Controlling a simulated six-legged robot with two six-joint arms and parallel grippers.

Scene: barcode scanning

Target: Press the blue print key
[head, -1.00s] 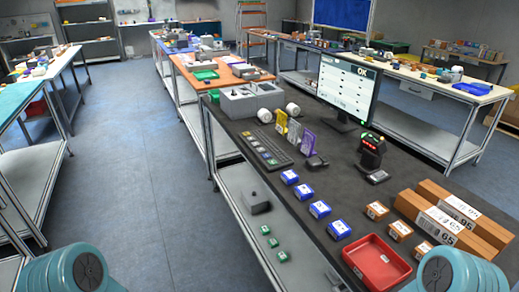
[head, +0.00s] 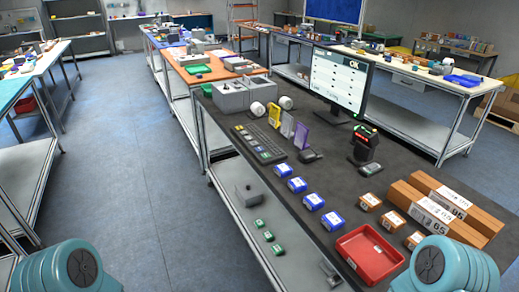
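A dark keypad (head: 262,139) with rows of keys lies on the black bench top, near its left edge. A few larger coloured keys run along its left side. Two teal parts of my arms show at the bottom left and bottom right corners. Neither gripper shows, and both are well away from the keypad as far as can be seen.
A monitor (head: 340,82) showing OK stands behind the keypad. Colour cards (head: 288,125), a scanner (head: 365,147), blue boxes (head: 297,185), small brown boxes (head: 369,201), long brown cartons (head: 435,205) and a red tray (head: 371,255) share the bench. Floor lies open to the left.

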